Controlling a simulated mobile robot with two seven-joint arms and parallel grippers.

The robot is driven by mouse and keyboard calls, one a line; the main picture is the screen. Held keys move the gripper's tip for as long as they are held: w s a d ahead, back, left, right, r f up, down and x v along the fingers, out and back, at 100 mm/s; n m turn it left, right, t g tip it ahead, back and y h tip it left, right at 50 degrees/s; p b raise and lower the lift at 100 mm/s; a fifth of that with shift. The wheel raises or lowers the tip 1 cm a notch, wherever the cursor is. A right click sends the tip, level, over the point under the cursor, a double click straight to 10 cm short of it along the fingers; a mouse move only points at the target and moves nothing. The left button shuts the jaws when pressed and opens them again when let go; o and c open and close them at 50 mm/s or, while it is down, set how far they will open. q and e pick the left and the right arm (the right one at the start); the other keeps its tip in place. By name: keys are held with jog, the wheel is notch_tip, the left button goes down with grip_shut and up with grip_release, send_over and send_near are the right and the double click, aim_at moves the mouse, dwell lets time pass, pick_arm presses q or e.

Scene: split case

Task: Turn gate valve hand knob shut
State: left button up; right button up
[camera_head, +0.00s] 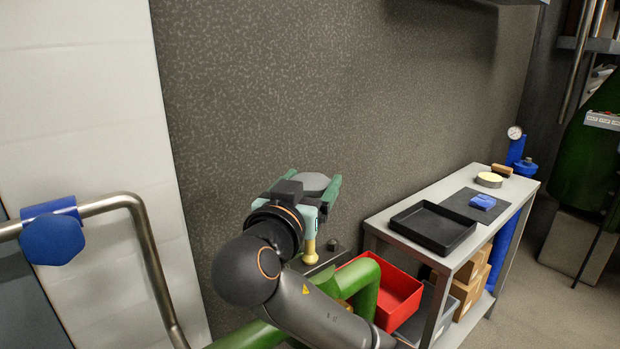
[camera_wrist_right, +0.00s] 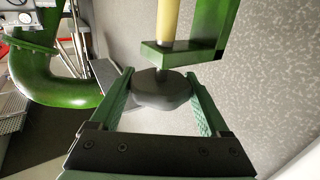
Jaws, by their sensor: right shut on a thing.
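The gate valve hand knob (camera_head: 312,181) is a dark grey rounded disc. In the right wrist view the knob (camera_wrist_right: 162,91) sits between the two green fingers, beside a green bracket (camera_wrist_right: 185,50) with a yellow stem (camera_wrist_right: 167,20). My right gripper (camera_head: 305,188) is shut on the knob, with a finger on each side of it. The gripper also shows in the right wrist view (camera_wrist_right: 160,88). In the head view the yellow stem (camera_head: 310,247) shows below the gripper. My right arm hides part of the valve. My left gripper is not in view.
A green pipe (camera_head: 366,285) runs below my right arm, near a red bin (camera_head: 408,290). A grey shelf table (camera_head: 510,192) at right holds a black tray (camera_head: 433,226). A metal pipe (camera_head: 150,250) with a blue fitting (camera_head: 52,238) is at left. A speckled wall stands behind.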

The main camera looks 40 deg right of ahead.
jog(key=m+g+h, duration=0.1)
jog(key=m+g, duration=0.1)
jog(key=g, duration=0.1)
jog(key=m+g+h+b, duration=0.1)
jog(key=m+g+h, duration=0.1)
jog(key=g, duration=0.1)
jog(key=shift+f+m+g, duration=0.1)
jog(key=shift+m+g, duration=0.2)
jog(key=m+g, duration=0.2)
jog(key=g, duration=0.2)
jog(key=shift+m+h+b, duration=0.3)
jog(key=shift+m+h, duration=0.1)
jog(key=m+g+b, duration=0.1)
jog(key=m+g, duration=0.1)
jog(key=g, duration=0.1)
jog(key=m+g+y+b, duration=0.1)
jog(key=m+g, duration=0.1)
jog(key=g, duration=0.1)
jog(key=shift+s+g, duration=0.2)
jog(key=shift+g, duration=0.1)
jog(key=shift+m+g+y+b, duration=0.3)
jog(key=shift+m+g, duration=0.3)
jog(key=shift+g, duration=0.1)
jog(key=o, duration=1.2)
